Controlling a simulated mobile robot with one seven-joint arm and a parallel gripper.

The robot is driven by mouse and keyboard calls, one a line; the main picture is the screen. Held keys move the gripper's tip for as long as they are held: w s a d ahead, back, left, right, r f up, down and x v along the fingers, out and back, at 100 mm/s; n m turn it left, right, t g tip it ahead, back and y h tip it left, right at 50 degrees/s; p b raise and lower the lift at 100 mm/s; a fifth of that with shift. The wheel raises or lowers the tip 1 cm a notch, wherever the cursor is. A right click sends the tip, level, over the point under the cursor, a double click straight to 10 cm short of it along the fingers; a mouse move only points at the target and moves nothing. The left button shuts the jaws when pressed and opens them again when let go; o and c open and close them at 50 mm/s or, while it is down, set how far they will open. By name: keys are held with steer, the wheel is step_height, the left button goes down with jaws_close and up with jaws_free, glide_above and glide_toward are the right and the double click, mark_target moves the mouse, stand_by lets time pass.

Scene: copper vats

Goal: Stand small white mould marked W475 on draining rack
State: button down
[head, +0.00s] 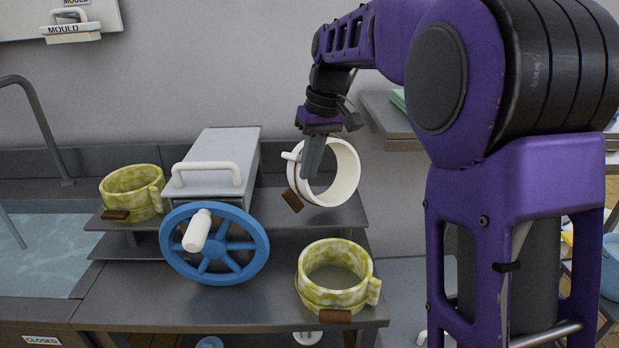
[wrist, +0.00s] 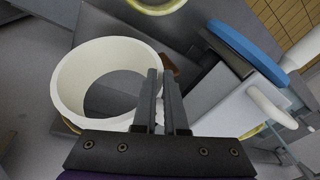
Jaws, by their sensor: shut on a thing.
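In the head view my gripper (head: 313,158) points down and is shut on a white ring-shaped mould (head: 345,178). The mould is tilted, its round opening facing the camera, with a brown tag at its lower left. It is over the right part of a raised grey metal shelf (head: 340,216); I cannot tell whether it touches. In the wrist view the mould (wrist: 66,88) is left of my gripper's fingers (wrist: 163,100), its brown tag partly behind them. No marking W475 is readable. I cannot tell for sure which surface is the draining rack.
A grey box (head: 216,150) with a white handle and blue wheel (head: 190,272) stands left of the mould. Mottled yellow-green moulds stand at left (head: 115,188) and front right (head: 330,298). A water-filled sink (head: 45,262) is at far left.

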steer(key=shift+f, duration=0.95)
steer(key=c, duration=1)
jaws_free()
steer(key=shift+f, duration=0.1)
